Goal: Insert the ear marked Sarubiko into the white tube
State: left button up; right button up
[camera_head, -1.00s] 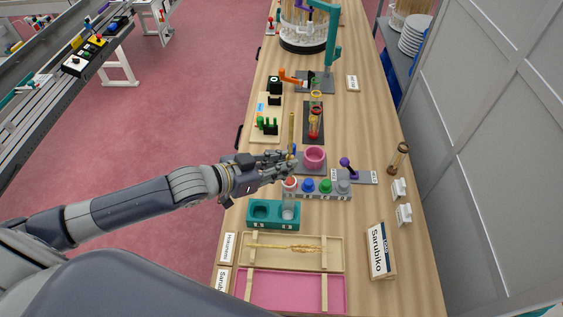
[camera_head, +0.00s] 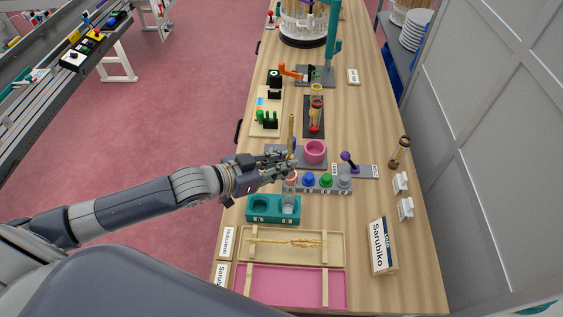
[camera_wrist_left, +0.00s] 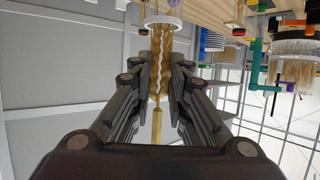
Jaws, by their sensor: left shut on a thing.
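My left gripper (camera_head: 286,168) is shut on a golden ear, whose straight stalk (camera_head: 291,130) rises upright above the fingers. In the left wrist view, the fingers (camera_wrist_left: 158,95) close around the ear's golden, bristly part (camera_wrist_left: 158,75), with the stalk (camera_wrist_left: 157,125) on the other side. A white ring (camera_wrist_left: 161,20) shows at the ear's far end in that view; how far the ear passes into it I cannot tell. A clear tube (camera_head: 289,207) stands in the right hole of the teal holder (camera_head: 260,217), just below the gripper. My right gripper is not in view.
A cream tray (camera_head: 340,250) holds another ear (camera_head: 290,241). The pink tray (camera_head: 290,288) nearest me is empty. A Sarubiko card (camera_head: 380,246) stands at right. A row of coloured knobs (camera_head: 325,181) and a pink bowl (camera_head: 315,152) are close to the gripper.

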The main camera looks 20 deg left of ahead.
pick_arm(q)
jog(key=shift+f+b, duration=0.55)
jog(key=shift+f, duration=0.75)
jog(key=o, duration=0.8)
jog(key=shift+a, duration=0.1)
jog(key=shift+v, duration=5.95)
